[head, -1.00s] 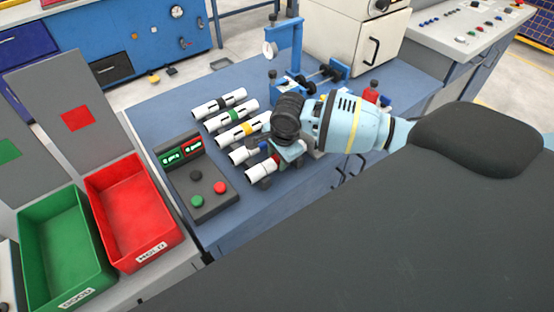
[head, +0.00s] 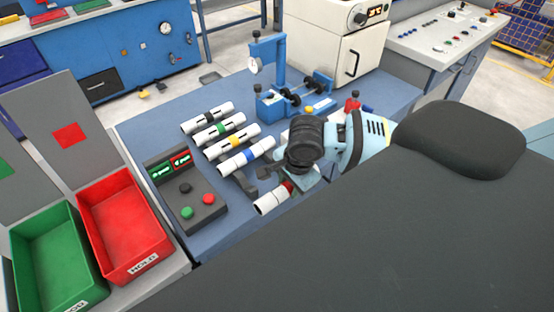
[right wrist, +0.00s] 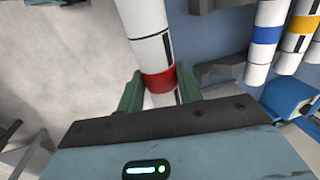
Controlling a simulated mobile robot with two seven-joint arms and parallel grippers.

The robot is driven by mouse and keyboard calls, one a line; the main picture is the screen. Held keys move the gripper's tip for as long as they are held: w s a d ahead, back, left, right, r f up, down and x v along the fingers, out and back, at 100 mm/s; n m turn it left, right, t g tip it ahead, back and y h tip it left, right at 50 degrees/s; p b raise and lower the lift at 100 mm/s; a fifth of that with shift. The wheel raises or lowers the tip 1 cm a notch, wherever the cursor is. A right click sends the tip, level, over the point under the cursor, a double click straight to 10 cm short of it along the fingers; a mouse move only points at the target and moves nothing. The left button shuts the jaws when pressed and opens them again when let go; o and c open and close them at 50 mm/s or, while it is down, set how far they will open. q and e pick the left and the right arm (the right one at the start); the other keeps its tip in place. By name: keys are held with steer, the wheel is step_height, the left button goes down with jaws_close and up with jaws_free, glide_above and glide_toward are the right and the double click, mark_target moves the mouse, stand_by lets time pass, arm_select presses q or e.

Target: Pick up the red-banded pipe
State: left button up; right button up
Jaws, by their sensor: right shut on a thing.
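The red-banded pipe (head: 270,203) is white with a red band, at the near end of the row in the head view. My right gripper (head: 290,184) is shut on it at the band and hides part of it. In the right wrist view the pipe (right wrist: 145,18) runs up between the two green fingers of my right gripper (right wrist: 158,84), which grip it around the band. The pipe is apart from the dark cradle (right wrist: 220,69), which is empty beside it. My left gripper is not in view.
White pipes with blue (head: 246,157), yellow (head: 226,145), green (head: 218,130) and black (head: 207,118) bands lie alongside. A button box (head: 187,197), red bin (head: 125,225) and green bin (head: 55,260) stand left. A blue gauge stand (head: 270,105) is behind.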

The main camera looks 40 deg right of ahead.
mark_target(274, 195)
steer(key=shift+s, duration=2.3)
steer(key=w+a+r+n, duration=0.1)
steer(key=n, duration=0.1)
steer(key=w+a+r+n+y, duration=0.1)
steer(key=a+r+n, duration=0.1)
steer(key=n, duration=0.1)
steer(key=w+a+r+n, duration=0.1)
steer(key=r+n, duration=0.1)
steer(key=n, duration=0.1)
steer(key=shift+w+a+g, duration=0.15)
steer(key=shift+w+g, duration=0.1)
steer(key=shift+g, duration=0.05)
steer(key=w+a+r+n+g+y, duration=0.1)
steer(key=a+r+n, duration=0.3)
steer(key=n, duration=0.5)
steer(key=shift+w+r+g, duration=0.3)
steer(key=shift+w+r, duration=0.15)
steer(key=shift+r, duration=0.45)
